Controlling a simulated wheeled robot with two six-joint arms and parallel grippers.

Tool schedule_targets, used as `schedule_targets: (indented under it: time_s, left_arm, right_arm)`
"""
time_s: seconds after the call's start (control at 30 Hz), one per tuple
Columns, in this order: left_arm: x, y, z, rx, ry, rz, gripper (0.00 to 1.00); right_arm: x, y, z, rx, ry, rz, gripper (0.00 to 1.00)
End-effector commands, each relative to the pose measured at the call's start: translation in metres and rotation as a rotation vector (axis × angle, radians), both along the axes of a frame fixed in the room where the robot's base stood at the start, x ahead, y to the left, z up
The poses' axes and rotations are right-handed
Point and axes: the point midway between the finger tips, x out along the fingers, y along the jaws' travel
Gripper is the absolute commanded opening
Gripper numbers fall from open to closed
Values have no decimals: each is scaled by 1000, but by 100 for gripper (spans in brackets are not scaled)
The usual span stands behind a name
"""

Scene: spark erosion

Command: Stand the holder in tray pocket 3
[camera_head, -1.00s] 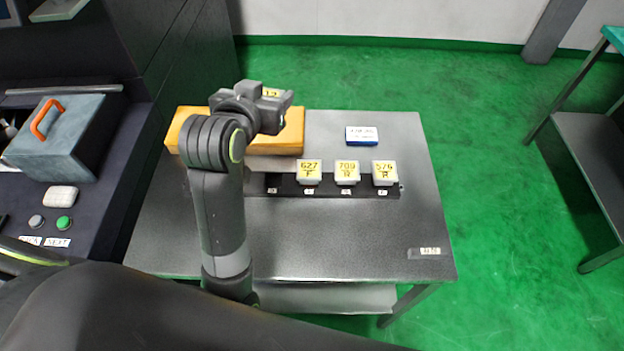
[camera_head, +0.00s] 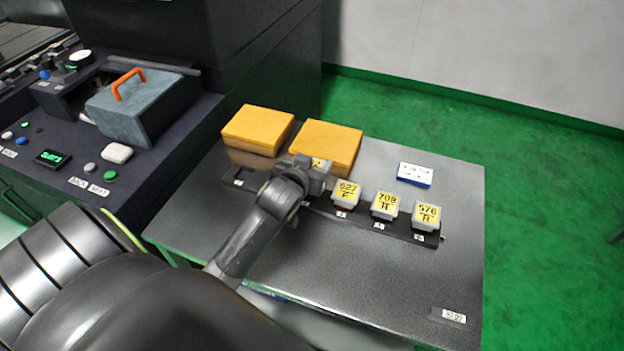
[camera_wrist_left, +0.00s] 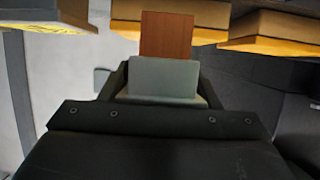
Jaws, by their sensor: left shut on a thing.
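My left gripper (camera_head: 308,172) is shut on a holder, whose yellow label (camera_head: 318,163) shows just beyond the jaws. In the left wrist view the held holder is a grey block (camera_wrist_left: 164,76) with a copper-brown piece (camera_wrist_left: 167,35) on it. The black tray (camera_head: 325,206) lies on the table, and the gripper is over its left part. Three grey holders with yellow labels stand in it to the right of the gripper: 627 (camera_head: 346,192), 708 (camera_head: 385,204) and 576 (camera_head: 426,215). The arm hides part of the tray; pocket numbers are too small to read. My right gripper is not in view.
Two orange boxes (camera_head: 258,127) (camera_head: 327,142) stand close behind the tray. A blue and white box (camera_head: 415,174) lies at the back right. A dark machine with a control panel (camera_head: 60,165) stands at the left.

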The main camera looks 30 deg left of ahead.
Motion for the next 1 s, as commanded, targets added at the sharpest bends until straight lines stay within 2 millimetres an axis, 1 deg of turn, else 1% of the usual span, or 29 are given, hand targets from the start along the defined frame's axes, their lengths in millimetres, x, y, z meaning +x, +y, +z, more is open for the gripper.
schedule_targets:
  time_s: [0.17,0.3,0.4,0.83,0.87,1.0]
  left_arm:
    - [1,0,-14,1,-4,0,13]
    - [0,0,-34,0,-1,0,13]
    - [1,-1,-43,1,-4,-1,13]
    - [1,-1,-50,2,-5,-1,13]
    - [0,0,-52,1,0,0,58]
    - [0,0,-51,1,0,0,76]
  right_arm:
    - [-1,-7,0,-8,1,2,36]
    - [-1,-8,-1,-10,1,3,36]
    - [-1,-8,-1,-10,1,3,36]
    - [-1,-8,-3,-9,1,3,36]
    - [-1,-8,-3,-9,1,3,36]
    - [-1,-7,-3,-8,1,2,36]
